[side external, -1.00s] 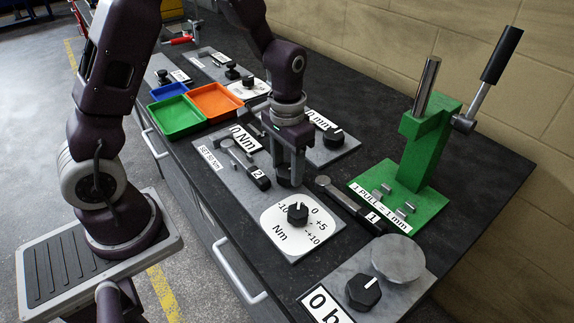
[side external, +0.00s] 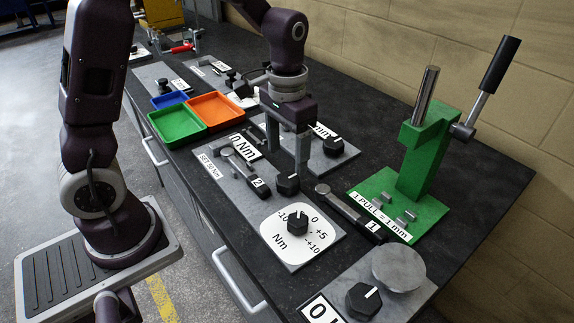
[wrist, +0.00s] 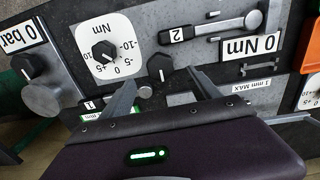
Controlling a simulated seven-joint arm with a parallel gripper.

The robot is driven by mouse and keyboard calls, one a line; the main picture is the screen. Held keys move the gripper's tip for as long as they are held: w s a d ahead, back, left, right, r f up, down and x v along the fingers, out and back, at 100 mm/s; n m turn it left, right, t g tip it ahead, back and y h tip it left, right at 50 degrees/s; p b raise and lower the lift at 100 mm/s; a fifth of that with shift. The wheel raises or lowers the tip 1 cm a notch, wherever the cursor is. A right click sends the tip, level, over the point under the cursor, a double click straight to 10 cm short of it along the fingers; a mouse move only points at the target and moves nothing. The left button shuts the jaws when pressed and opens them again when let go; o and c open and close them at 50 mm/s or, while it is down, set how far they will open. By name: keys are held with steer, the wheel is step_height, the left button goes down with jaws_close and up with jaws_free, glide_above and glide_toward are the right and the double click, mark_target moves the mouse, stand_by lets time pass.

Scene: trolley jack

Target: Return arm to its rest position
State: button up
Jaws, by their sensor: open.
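My gripper (side external: 287,160) is open and empty above the grey torque panel (side external: 232,187), fingers pointing down. A small black knob (side external: 288,183) on that panel sits just below the fingertips, apart from them in the side view. In the wrist view my gripper (wrist: 163,80) shows its two fingers spread, with the same knob (wrist: 160,67) seen between the tips. The white Nm dial (side external: 297,228) with its black knob is in front of the gripper. A lever marked 2 (side external: 245,168) lies to its left, and a lever marked 1 (side external: 345,207) to its right.
A green press (side external: 425,150) with a tall raised handle stands at the right near the brick wall. Green (side external: 177,126), orange (side external: 212,111) and blue trays sit at the back left. A round grey cap (side external: 398,268) and knob are at the front right.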

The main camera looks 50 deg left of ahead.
steer(key=shift+r, duration=0.35)
steer(key=s+d+r+t, duration=0.1)
steer(key=s+r+t, duration=0.1)
steer(key=s+r, duration=0.4)
steer(key=s+d+r+t, duration=0.1)
steer(key=s+r+t, duration=0.2)
steer(key=s, duration=0.9)
step_height(320, 180, up, 3)
steer(key=shift+s+r+t, duration=0.1)
steer(key=shift+s+t, duration=0.1)
steer(key=shift+t, duration=0.1)
